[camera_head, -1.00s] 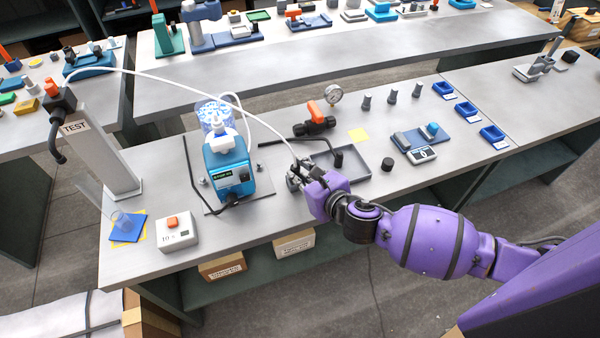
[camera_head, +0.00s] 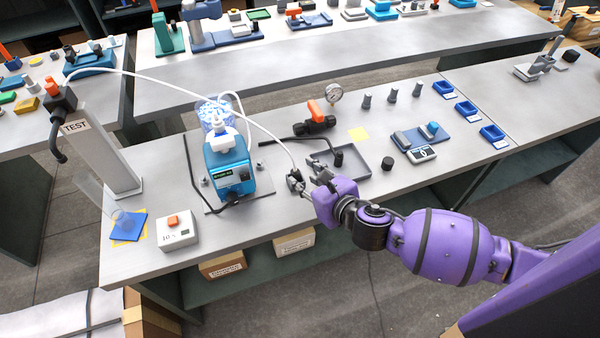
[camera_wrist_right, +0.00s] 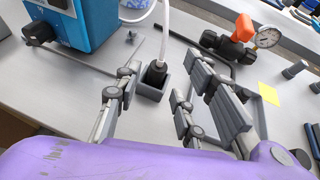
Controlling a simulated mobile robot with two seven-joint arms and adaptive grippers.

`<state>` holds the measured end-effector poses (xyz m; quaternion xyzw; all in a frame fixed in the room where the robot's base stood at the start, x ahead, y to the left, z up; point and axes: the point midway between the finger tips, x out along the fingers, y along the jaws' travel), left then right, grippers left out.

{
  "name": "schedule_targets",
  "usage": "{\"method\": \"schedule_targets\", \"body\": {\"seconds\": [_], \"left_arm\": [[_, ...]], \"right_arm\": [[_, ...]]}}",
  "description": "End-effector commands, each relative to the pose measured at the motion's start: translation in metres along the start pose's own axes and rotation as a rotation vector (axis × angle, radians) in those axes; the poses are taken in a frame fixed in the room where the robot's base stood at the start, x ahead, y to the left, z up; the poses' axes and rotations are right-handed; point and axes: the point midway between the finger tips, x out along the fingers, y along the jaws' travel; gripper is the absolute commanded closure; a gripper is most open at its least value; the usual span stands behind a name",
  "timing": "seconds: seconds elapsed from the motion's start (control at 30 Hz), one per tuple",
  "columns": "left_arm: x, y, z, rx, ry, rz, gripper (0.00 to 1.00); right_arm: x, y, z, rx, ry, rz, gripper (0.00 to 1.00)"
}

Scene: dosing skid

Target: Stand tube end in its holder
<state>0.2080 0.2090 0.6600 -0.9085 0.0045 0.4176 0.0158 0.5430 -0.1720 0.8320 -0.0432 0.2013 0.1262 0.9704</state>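The white tube (camera_head: 268,128) arcs from the grey TEST post across to the bench front. Its dark tube end (camera_wrist_right: 156,72) stands about upright in a small square grey holder (camera_wrist_right: 150,92) in the right wrist view. In the head view the tube end (camera_head: 295,177) shows small, beside my gripper. My right gripper (camera_head: 312,181) is open; in the wrist view its fingers (camera_wrist_right: 150,110) are spread wide, with the tube end beyond and between them, apart from both. My left gripper is not in view.
A blue pump (camera_head: 230,170) stands left of the tube end. A grey tray (camera_head: 350,160), an orange-handled valve with a gauge (camera_head: 316,118) and a black knob (camera_head: 387,164) lie to the right. A white box with an orange button (camera_head: 176,231) sits at the front left.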

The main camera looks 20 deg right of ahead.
Motion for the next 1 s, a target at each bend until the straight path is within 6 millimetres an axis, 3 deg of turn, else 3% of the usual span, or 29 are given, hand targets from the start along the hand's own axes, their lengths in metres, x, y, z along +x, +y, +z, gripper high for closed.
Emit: {"method": "schedule_targets", "body": {"seconds": [0.2, 0.4, 0.77, 0.87, 0.97, 1.0], "left_arm": [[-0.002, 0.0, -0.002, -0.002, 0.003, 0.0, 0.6], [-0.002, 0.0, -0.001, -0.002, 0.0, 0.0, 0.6], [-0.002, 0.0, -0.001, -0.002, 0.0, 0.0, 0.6], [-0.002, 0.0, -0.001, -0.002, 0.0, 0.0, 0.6], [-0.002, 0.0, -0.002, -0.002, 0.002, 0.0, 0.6], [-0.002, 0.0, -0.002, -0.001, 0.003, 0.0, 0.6]], "right_arm": [[-0.051, 0.0, 0.004, -0.001, -0.006, 0.002, 0.63], [-0.083, 0.0, 0.005, -0.002, -0.01, 0.002, 0.63], [-0.095, 0.001, 0.004, 0.017, -0.01, 0.003, 0.63], [-0.097, 0.006, -0.012, 0.169, 0.018, -0.003, 0.63], [-0.103, 0.016, -0.05, 0.532, 0.076, -0.03, 0.63], [-0.107, 0.021, -0.069, 0.731, 0.102, -0.054, 0.63]]}}
